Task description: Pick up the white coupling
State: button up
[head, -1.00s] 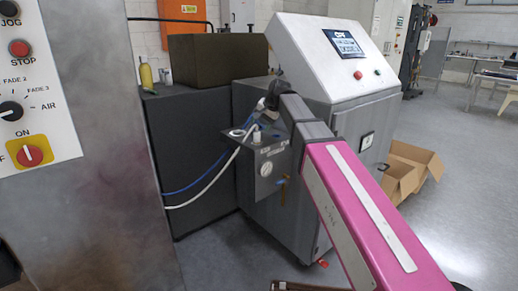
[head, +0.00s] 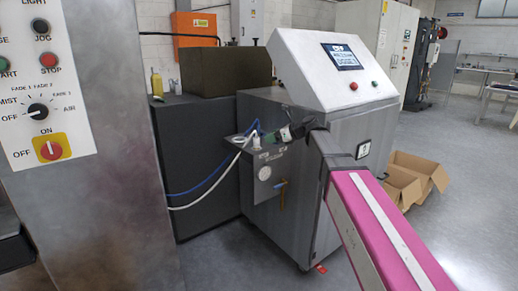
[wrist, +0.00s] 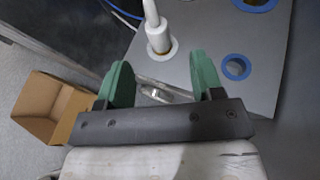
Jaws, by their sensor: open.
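The white coupling (wrist: 158,38) stands on a grey metal plate in the wrist view, with a white hose running from its top. In the head view it is a small white piece (head: 256,140) at the end of the white hose, on the plate at the grey cabinet's side. My gripper (wrist: 161,68) has two green fingers, spread apart with nothing between them. The coupling lies beyond the fingertips, roughly in line with the gap. In the head view my gripper (head: 268,137) is just right of the coupling; contact is hard to tell.
Blue-ringed ports (wrist: 236,67) sit on the plate near the coupling. Blue and white hoses (head: 205,190) hang left of the cabinet (head: 330,220). A gauge (head: 265,173) is below the plate. An open cardboard box (head: 410,180) stands on the floor at right.

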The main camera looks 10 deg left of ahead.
aim_at(256, 146)
jog(key=x, duration=1)
jog(key=shift+s+a, duration=0.1)
jog(key=shift+a, duration=0.25)
jog(key=c, duration=1.1)
